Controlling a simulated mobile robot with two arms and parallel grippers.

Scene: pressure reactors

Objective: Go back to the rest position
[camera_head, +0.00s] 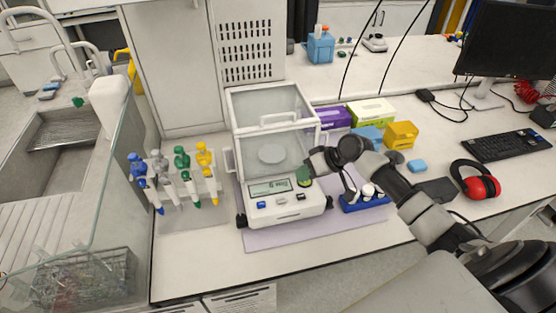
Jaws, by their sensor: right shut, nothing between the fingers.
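My right arm comes in from the lower right over the bench. Its gripper (305,177) is shut and empty, close to the front right of the analytical balance (284,203). From this angle I cannot tell whether the fingertips touch the balance. The balance has a glass draft shield and stands on a pale purple mat (256,239). A round pan (271,153) shows inside the glass. My left gripper is not in view.
A pipette stand (181,232) with coloured pipettes is left of the balance. A blue rack (363,203) sits close under my right wrist. Red ear muffs (482,186), a keyboard (506,145) and a monitor (515,40) are right. A sink (66,143) is left.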

